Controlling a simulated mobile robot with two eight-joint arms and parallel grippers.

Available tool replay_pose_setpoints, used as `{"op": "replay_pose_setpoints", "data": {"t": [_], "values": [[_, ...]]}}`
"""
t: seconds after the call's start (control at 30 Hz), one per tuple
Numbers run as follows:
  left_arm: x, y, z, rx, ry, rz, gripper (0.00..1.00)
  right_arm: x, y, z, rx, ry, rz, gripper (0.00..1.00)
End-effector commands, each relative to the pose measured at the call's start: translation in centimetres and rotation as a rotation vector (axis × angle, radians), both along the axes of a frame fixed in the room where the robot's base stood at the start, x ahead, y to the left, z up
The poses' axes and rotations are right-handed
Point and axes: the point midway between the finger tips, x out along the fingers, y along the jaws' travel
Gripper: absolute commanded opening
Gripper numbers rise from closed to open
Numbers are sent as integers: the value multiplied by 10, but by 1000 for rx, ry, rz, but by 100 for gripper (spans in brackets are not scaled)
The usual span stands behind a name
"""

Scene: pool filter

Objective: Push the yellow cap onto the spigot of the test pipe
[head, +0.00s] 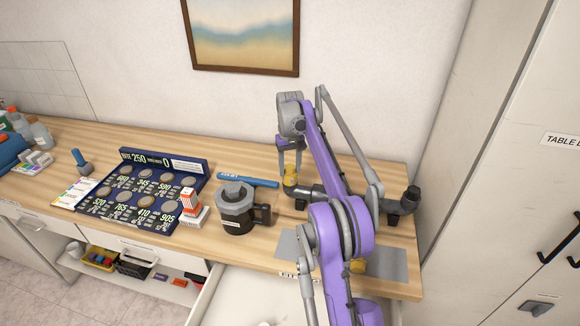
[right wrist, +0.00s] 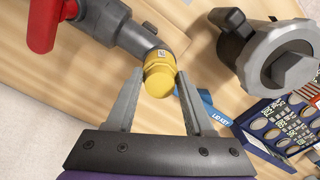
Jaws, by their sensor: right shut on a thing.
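The yellow cap (right wrist: 160,76) sits at the end of the grey test pipe (right wrist: 115,24) in the right wrist view, in line with its bent spigot end. How far it is on the spigot cannot be told. My right gripper (right wrist: 157,82) has its two fingers on either side of the cap and is shut on it. In the head view the cap (head: 290,176) is at the left end of the dark pipe (head: 330,193), below my right gripper (head: 289,160). My purple arm hides the pipe's middle. My left gripper is not in view.
A grey filter pot (head: 236,208) and a blue lid key (head: 247,180) lie left of the pipe. A red valve handle (right wrist: 46,22) is near it. A dark coin board (head: 145,191) stands farther left. A grey mat (head: 388,265) with a yellow item (head: 357,266) is in front.

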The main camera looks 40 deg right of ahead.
Motion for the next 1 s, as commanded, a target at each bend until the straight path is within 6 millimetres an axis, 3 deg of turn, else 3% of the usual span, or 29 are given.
{"op": "replay_pose_setpoints", "data": {"t": [0.03, 0.23, 0.57, 1.0], "values": [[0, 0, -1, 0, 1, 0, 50, 0, 0, -1, 0, 0, 0, 55], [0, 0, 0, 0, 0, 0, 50, 0, 0, 0, 0, 0, 0, 88], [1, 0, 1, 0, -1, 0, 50, 0, 0, 2, 0, -1, 0, 88], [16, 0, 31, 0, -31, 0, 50, 1, 0, 44, 1, -4, -1, 88]]}}
